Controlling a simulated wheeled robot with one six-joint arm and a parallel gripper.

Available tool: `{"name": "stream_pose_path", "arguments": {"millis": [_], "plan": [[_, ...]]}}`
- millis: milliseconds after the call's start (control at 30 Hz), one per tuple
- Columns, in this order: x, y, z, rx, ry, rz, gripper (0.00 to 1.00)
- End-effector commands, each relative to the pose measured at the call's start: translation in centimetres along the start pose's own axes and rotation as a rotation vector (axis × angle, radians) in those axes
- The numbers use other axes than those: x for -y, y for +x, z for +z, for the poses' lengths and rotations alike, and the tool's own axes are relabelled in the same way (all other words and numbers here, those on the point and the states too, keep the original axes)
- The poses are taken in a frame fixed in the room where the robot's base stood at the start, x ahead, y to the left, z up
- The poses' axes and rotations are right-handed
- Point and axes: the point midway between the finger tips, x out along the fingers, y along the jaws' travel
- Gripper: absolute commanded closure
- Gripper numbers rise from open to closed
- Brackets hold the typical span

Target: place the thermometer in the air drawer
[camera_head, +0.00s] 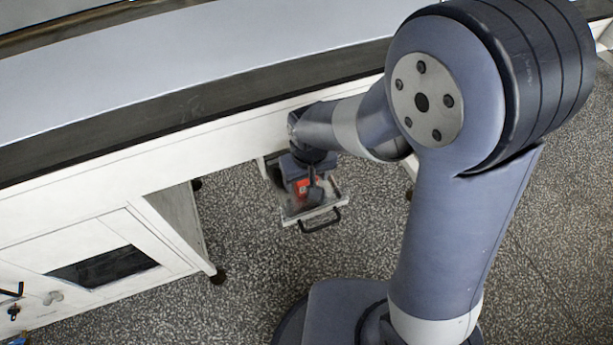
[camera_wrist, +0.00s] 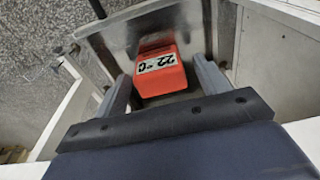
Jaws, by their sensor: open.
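The thermometer (camera_wrist: 160,78) is a small orange-red block with a white "22 °C" display, which reads upside down in the wrist view. It appears to lie in the pulled-out metal drawer (camera_wrist: 118,42), though its underside is hidden. My gripper (camera_wrist: 160,67) is open, with one finger to each side of the thermometer and a visible gap on both sides. In the head view, a patch of the red thermometer (camera_head: 303,188) shows beside my gripper (camera_head: 313,187) over the open drawer (camera_head: 333,201). The drawer has a dark front handle (camera_head: 322,221).
The drawer hangs under a long white bench (camera_head: 180,155) with a dark edge. A white cabinet (camera_head: 150,235) with a dark window stands at left. White panels (camera_wrist: 280,55) flank the drawer at right in the wrist view. The speckled floor (camera_head: 245,270) in front is clear.

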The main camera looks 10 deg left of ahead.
Motion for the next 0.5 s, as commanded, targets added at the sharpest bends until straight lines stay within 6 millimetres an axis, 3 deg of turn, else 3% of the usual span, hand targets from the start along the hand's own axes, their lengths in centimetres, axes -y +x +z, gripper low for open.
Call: {"name": "stream_pose_path", "arguments": {"millis": [500], "plan": [[0.0,-10.1,-0.1,-0.005,0.000,-0.001,0.30]]}}
